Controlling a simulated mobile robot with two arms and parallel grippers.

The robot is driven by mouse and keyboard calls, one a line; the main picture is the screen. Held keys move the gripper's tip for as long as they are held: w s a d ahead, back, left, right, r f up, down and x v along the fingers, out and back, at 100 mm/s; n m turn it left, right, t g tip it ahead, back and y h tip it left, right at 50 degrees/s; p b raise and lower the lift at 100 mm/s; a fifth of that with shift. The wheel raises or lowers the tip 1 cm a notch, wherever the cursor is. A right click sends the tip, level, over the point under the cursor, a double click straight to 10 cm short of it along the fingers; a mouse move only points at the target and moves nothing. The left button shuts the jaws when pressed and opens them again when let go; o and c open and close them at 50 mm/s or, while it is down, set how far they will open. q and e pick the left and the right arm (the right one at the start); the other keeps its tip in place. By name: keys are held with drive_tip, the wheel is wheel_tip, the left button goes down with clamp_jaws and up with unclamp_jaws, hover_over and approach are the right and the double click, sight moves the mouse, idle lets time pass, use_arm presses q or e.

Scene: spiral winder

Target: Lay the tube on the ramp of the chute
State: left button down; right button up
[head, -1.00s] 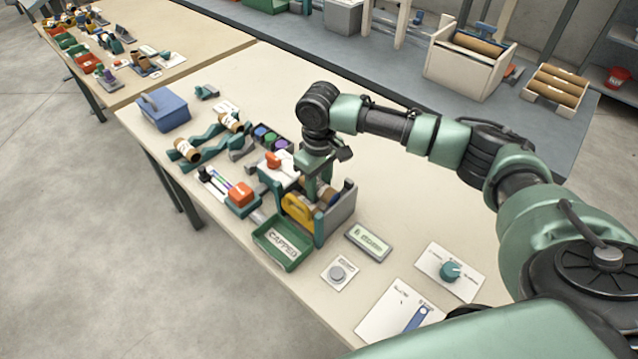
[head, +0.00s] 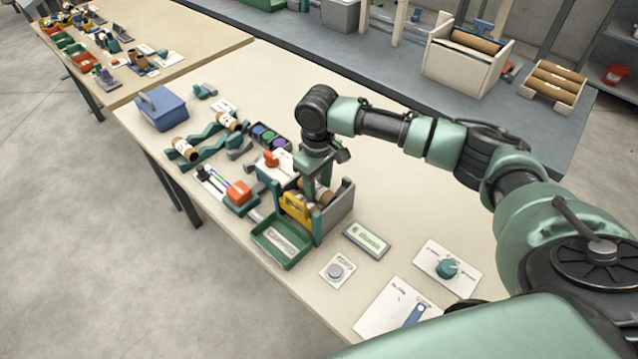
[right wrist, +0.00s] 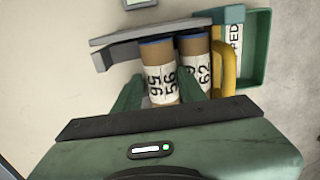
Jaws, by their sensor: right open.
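Two brown cardboard tubes with blue ends and white number labels lie side by side in the chute; in the right wrist view they are the left tube (right wrist: 158,75) and the right tube (right wrist: 194,70). The chute (head: 338,212) has a grey side wall and a yellow part at its other side. My right gripper (right wrist: 160,92) is open, with its green fingers on either side of the left tube. In the head view my right gripper (head: 318,190) points down into the chute and partly hides the tubes. My left gripper is not in view.
A green bin (head: 262,247) stands at the yellow side of the chute. A display (head: 367,239), a button plate (head: 337,271) and a dial plate (head: 447,268) lie nearby. Two tubes rest on a green wavy rack (head: 205,142) behind.

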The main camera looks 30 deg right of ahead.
sight(317, 187)
drive_tip(key=shift+s+a+f, duration=0.3)
drive_tip(key=shift+f, duration=0.05)
drive_tip(key=shift+w+r+b, duration=0.15)
drive_tip(key=shift+r+b, duration=0.25)
drive_tip(key=shift+r, duration=0.1)
wheel_tip(317, 187, up, 13)
drive_tip(key=b, duration=0.2)
drive_tip(key=shift+w+d+f, duration=0.1)
drive_tip(key=shift+w+f, duration=0.05)
idle(0.6)
